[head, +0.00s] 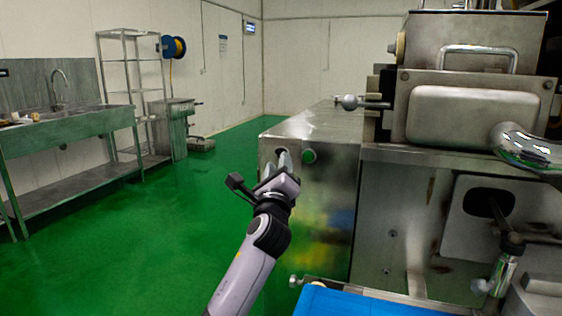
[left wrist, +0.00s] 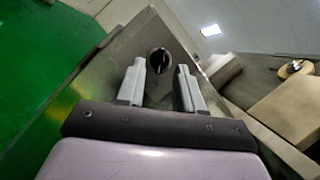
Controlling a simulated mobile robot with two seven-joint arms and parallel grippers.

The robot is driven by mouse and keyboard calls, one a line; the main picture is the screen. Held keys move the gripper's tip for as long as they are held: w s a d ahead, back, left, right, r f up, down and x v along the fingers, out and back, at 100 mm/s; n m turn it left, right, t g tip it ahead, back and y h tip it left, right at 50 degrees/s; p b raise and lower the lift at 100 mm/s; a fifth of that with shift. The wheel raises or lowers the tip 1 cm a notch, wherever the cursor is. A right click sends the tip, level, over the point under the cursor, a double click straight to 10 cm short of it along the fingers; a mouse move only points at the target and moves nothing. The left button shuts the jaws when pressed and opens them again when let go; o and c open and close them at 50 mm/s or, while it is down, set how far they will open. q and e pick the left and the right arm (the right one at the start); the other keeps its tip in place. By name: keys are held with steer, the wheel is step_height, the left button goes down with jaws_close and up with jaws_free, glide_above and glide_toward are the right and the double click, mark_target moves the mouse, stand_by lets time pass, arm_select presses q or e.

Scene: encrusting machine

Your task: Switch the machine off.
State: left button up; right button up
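The encrusting machine (head: 320,130) is a large steel body filling the right half of the head view. A round black rotary switch (left wrist: 159,60) with a raised grip bar is on its end panel. A green round button (head: 309,156) sits to the right of the switch on the same panel. My left gripper (head: 284,160) is at the panel, its fingers over the switch and mostly hiding it. In the left wrist view my left gripper (left wrist: 160,69) is open, with the switch seen between its two fingertips. I cannot tell whether they touch it. My right gripper is out of view.
A blue belt (head: 355,303) lies at the bottom, in front of the machine. A metal ball-ended lever (head: 349,102) sticks out above the panel. A sink bench (head: 70,130) and a wire rack (head: 130,80) stand at the left. The green floor (head: 150,230) between is clear.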

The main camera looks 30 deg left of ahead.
arm_select(q)
steer(key=shift+x, duration=1.4)
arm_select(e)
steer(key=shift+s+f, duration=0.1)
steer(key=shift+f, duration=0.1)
arm_select(q)
jaws_close()
steer(key=shift+d, duration=0.1)
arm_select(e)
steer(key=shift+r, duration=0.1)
